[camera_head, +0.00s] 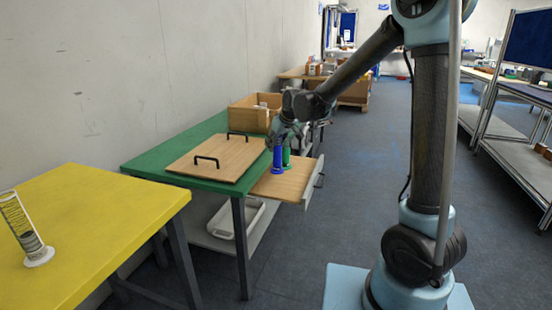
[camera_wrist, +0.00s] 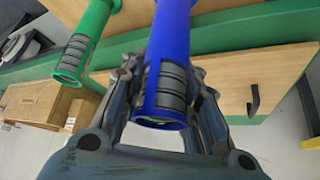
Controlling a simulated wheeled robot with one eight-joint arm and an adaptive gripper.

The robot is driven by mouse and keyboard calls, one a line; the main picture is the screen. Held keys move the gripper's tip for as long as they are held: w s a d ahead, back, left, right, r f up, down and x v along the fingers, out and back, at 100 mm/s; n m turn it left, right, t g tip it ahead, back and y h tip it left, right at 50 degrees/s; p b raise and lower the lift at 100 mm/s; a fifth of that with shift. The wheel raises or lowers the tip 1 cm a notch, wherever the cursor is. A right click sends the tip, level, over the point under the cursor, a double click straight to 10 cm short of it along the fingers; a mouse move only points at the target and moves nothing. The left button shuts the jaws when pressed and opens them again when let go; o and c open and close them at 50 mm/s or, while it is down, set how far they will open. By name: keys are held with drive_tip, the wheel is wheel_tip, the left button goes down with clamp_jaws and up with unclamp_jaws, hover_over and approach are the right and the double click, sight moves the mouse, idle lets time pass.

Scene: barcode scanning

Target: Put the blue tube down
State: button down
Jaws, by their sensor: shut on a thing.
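The blue tube (camera_head: 278,159) is upright over the wooden pull-out board (camera_head: 290,189) at the green table's right side. Its base looks to be at the board, but I cannot tell for sure whether it touches. My gripper (camera_head: 281,141) is around the tube's upper part.
A wooden panel with two black handles (camera_head: 217,158) lies on the green table (camera_head: 145,167). A wooden box (camera_head: 250,114) stands behind. The board's front part is bare.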

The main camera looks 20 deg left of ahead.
sight(281, 142)
drive_tip(key=shift+f, duration=2.45)
drive_tip(key=c, duration=1.2)
unclamp_jaws()
drive_tip(key=shift+f, duration=0.1)
drive_tip(key=shift+v, duration=6.15)
